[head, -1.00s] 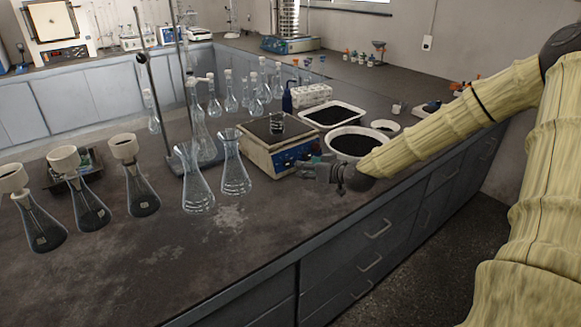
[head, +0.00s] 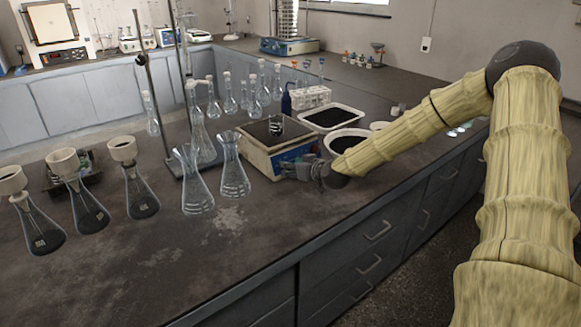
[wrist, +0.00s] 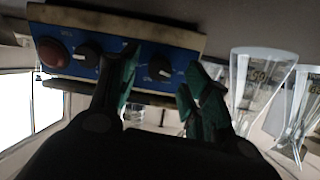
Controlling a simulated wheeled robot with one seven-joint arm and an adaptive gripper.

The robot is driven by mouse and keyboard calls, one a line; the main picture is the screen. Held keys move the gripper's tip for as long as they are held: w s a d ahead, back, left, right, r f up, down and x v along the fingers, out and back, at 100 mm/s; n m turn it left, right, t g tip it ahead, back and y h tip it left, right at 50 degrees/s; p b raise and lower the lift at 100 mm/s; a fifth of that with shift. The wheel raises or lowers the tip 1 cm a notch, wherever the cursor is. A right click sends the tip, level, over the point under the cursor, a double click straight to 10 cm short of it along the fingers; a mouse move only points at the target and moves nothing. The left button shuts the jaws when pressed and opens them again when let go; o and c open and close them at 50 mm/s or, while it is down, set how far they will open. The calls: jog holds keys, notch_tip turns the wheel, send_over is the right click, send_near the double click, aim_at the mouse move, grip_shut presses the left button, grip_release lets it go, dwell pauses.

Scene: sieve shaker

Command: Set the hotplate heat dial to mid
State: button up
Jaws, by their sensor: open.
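The hotplate (head: 252,129) stands on the bench, a cream box with a dark top and a blue front panel. A small beaker with dark contents (head: 276,127) sits on its top. My gripper (head: 288,171) is in front of the blue panel, hiding part of it. In the wrist view, which looks upside down, the blue panel (wrist: 118,54) shows a red round button (wrist: 53,53) and two black dials with white marks. One dial (wrist: 160,68) lies between my open fingers (wrist: 158,82); contact cannot be told. The other dial (wrist: 88,54) is left of them. The dial labels are too small to read.
Two empty conical flasks (head: 233,170) stand just left of the hotplate. A white bowl (head: 346,136) and a white tray (head: 331,112) of dark material are to its right, near my forearm. Funnel-topped flasks (head: 88,212) stand far left. The front bench top is clear.

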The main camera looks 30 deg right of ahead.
jog(key=shift+x, duration=1.2)
jog(key=c, duration=1.1)
